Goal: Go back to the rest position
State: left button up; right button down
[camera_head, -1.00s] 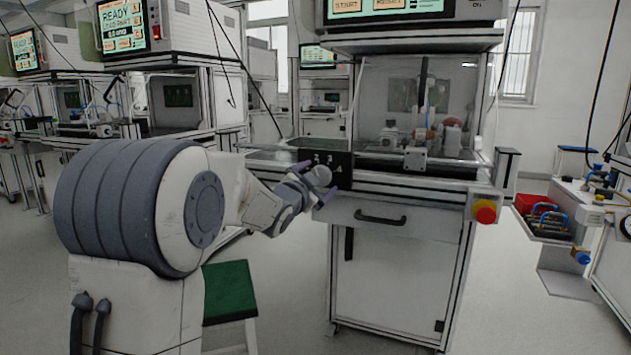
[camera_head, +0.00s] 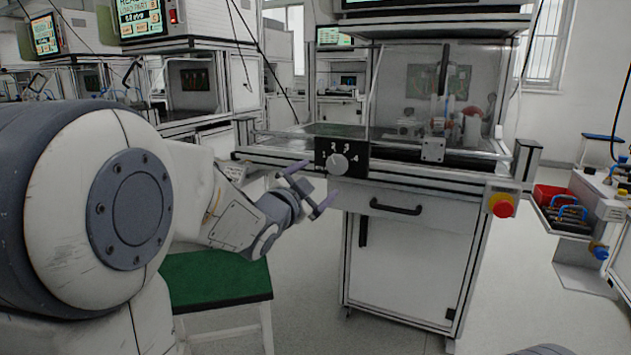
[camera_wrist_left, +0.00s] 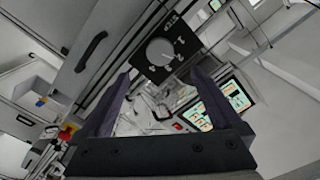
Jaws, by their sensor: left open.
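My left gripper (camera_head: 313,188) is open and empty in the head view. It hangs in the air to the lower left of a grey rotary knob (camera_head: 338,164). The knob sits on a black numbered panel (camera_head: 322,147) at the front left corner of the test station. In the left wrist view the two dark fingers stand apart (camera_wrist_left: 160,80), with nothing between them. The knob (camera_wrist_left: 160,52) and its panel (camera_wrist_left: 148,66) show beyond the fingertips, clear of them. My right gripper is not in view.
The station's white cabinet (camera_head: 405,265) has a dark handle and a red emergency button (camera_head: 503,206) on its right. A green-topped stool (camera_head: 215,280) stands below my left arm. A side bench with a red bin (camera_head: 553,195) is at the right. Open floor lies between.

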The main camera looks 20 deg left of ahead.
pick_arm(q)
jog(key=s+d+f+n+g+h+p, duration=0.1)
jog(key=s+d+f+g, duration=0.4)
jog(key=d, duration=0.3)
jog(key=s+d+f+n+g+p, duration=0.1)
jog(key=s+d+f+g, duration=0.2)
jog(key=s+d+f, duration=0.35)
jog(key=s+d+f+g+p, duration=0.1)
jog(key=s+d+f+g, duration=0.15)
jog(key=s, duration=0.55)
jog(key=s+d+f+m+g, duration=0.1)
jog(key=s+d+f+g, duration=0.2)
jog(key=s, duration=0.5)
jog(key=s+d+f+g+p, duration=0.1)
jog(key=s+f+g, duration=0.1)
jog(key=s+g, duration=0.45)
notch_tip(320, 180, up, 37)
jog(key=t+p, duration=0.2)
jog(key=p, duration=3.4)
jog(key=shift+s+y+p, duration=0.2)
jog(key=shift+y+p, duration=0.1)
jog(key=shift+p, duration=0.05)
jog(key=shift+a, duration=0.1)
